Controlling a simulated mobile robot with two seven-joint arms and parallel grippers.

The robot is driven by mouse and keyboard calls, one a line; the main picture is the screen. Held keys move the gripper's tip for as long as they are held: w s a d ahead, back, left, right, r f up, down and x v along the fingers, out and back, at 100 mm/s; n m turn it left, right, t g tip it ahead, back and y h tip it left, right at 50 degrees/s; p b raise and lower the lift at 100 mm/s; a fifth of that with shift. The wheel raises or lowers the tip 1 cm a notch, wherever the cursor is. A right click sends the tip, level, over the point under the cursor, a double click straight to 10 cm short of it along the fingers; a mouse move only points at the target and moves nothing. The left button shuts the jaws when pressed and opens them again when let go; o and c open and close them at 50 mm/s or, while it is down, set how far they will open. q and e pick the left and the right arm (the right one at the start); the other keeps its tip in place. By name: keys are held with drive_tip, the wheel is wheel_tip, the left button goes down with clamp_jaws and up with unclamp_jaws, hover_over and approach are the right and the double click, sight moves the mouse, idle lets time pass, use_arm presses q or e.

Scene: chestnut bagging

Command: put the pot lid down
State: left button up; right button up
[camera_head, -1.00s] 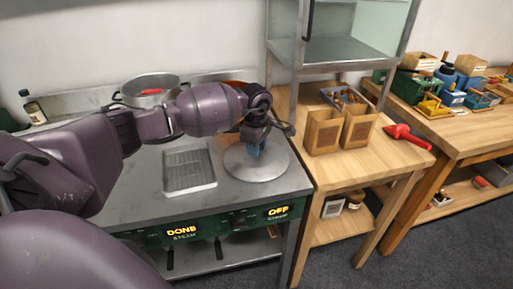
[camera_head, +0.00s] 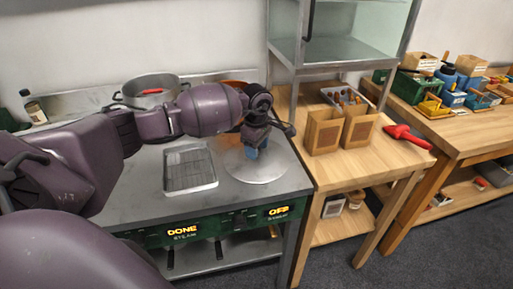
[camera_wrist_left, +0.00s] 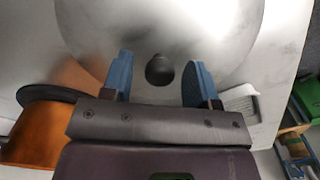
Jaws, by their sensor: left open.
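The pot lid (camera_head: 257,172) is a round silver disc lying flat on the steel counter, right of the grated tray. In the left wrist view the lid (camera_wrist_left: 160,25) fills the upper middle, with its dark round knob (camera_wrist_left: 160,70) between my fingers. My left gripper (camera_head: 251,152) is over the lid. Its blue fingers (camera_wrist_left: 160,80) are open, one on each side of the knob, with gaps on both sides. The pot (camera_head: 150,90) stands uncovered at the back of the counter, with something red inside. My right gripper is not in view.
A grated tray (camera_head: 190,186) lies left of the lid. An orange-brown pan (camera_wrist_left: 45,130) is close to my left gripper. The front counter strip is clear.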

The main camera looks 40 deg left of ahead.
use_arm(q)
wheel_tip(320, 180, up, 12)
idle(0.4)
idle(0.4)
